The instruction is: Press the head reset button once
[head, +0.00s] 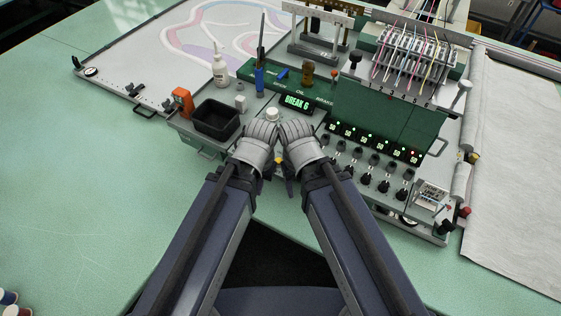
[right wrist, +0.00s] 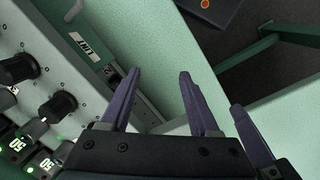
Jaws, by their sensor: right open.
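A small yellow button (head: 278,160) shows between my two grippers at the front of the grey tufting console (head: 190,122). No readable label tells me which control is the head reset button. My right gripper (head: 291,133) is over the console's front edge, close beside my left gripper (head: 264,135). In the right wrist view its dark fingers (right wrist: 160,92) are apart, with nothing between them. The left fingers are mostly hidden.
A green display (head: 297,102) reads "BREAK 6". Black knobs (head: 368,179) and lit number displays line the right side. A black bin (head: 216,120), a white bottle (head: 220,65) and an orange device (head: 182,101) stand left.

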